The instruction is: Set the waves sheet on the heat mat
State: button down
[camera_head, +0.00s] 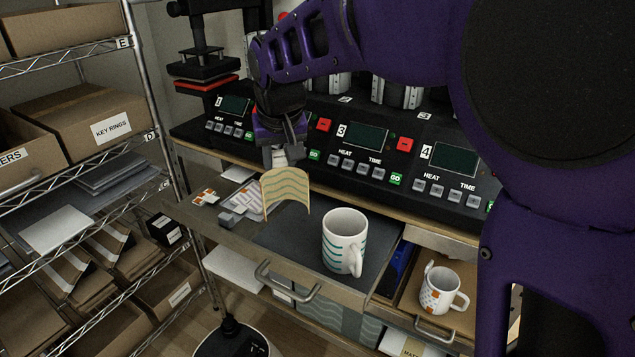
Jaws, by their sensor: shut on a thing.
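The waves sheet (285,191) is a tan, curved sheet with green wavy lines. My gripper (281,158) is shut on its upper edge and holds it upright. A dark grey mat (290,238), which looks like the heat mat, lies on the pull-out surface below and right of the sheet. The sheet appears to be above the mat's back left side; I cannot tell the exact gap. A white mug (345,240) with teal wavy lines stands upright on the mat's right part.
The press control panels (365,140) stand behind. A mug with an orange pattern (440,290) stands in an open drawer at right. A wire shelf with boxes (90,130) is at left.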

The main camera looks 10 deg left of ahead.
aim_at(282, 195)
notch_tip(282, 195, down, 8)
jog(key=shift+f+b, duration=0.2)
jog(key=shift+b, duration=0.2)
jog(key=shift+f, duration=0.1)
jog(key=shift+f, duration=0.15)
jog(key=c, duration=0.5)
grip_release()
jog(key=shift+c, duration=0.2)
jog(key=shift+r, duration=0.55)
jog(key=p+v, duration=0.1)
jog(key=v, duration=1)
jog(key=shift+s+r, duration=0.2)
jog(key=shift+r, duration=0.05)
